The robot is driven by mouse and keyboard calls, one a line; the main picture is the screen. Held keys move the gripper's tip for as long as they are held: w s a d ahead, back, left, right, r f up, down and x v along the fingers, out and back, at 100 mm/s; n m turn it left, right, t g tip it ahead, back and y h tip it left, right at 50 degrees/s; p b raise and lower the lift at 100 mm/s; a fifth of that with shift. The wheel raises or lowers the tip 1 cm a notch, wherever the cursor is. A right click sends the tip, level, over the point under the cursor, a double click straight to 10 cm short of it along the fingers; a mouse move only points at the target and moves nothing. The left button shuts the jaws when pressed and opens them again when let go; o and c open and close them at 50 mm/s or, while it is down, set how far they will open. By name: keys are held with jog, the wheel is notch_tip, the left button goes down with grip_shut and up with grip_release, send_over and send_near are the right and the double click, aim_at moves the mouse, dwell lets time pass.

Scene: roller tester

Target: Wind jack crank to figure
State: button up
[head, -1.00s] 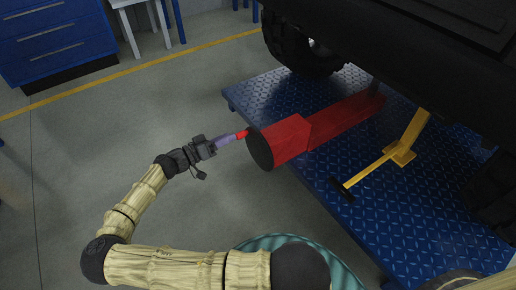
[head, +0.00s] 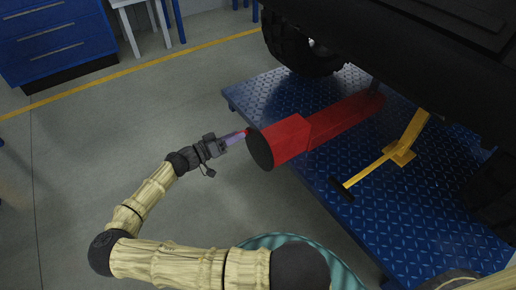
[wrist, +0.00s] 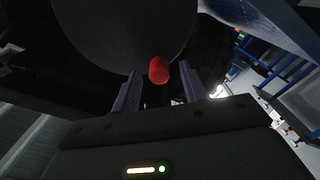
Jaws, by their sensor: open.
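The red jack (head: 290,138) lies along the blue plate under the vehicle, its dark round end face (head: 259,149) turned toward my arm. In the wrist view that dark disc (wrist: 120,25) fills the top, and a short red crank knob (wrist: 159,70) sticks out of it toward me. My gripper (head: 240,137) is at the knob, just left of the disc. In the wrist view its two fingers (wrist: 158,92) are apart, with the knob between and slightly beyond their tips. I cannot tell whether either finger touches it. No figure or scale is readable.
A yellow stand with a black foot (head: 385,165) is on the blue plate (head: 400,220) right of the jack. Vehicle tyres (head: 300,48) and the dark body overhang it. Blue drawers (head: 55,40) stand at the upper left. The grey floor left of the plate is clear.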

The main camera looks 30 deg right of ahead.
aim_at(250, 131)
jog(key=shift+s+d+f, duration=0.1)
jog(key=shift+d+f, duration=0.05)
jog(key=shift+d, duration=0.6)
grip_shut()
jog(key=m, duration=0.1)
jog(key=s+r+m+b, duration=0.1)
jog(key=m, duration=0.1)
jog(key=shift+s+r+b, duration=0.1)
jog(key=shift+s+b, duration=0.15)
jog(key=shift+b, duration=0.05)
jog(key=shift+s+r+m+b, duration=0.3)
jog(key=shift+r+m, duration=0.2)
jog(key=shift+m, duration=0.4)
jog(key=o, duration=1)
grip_release()
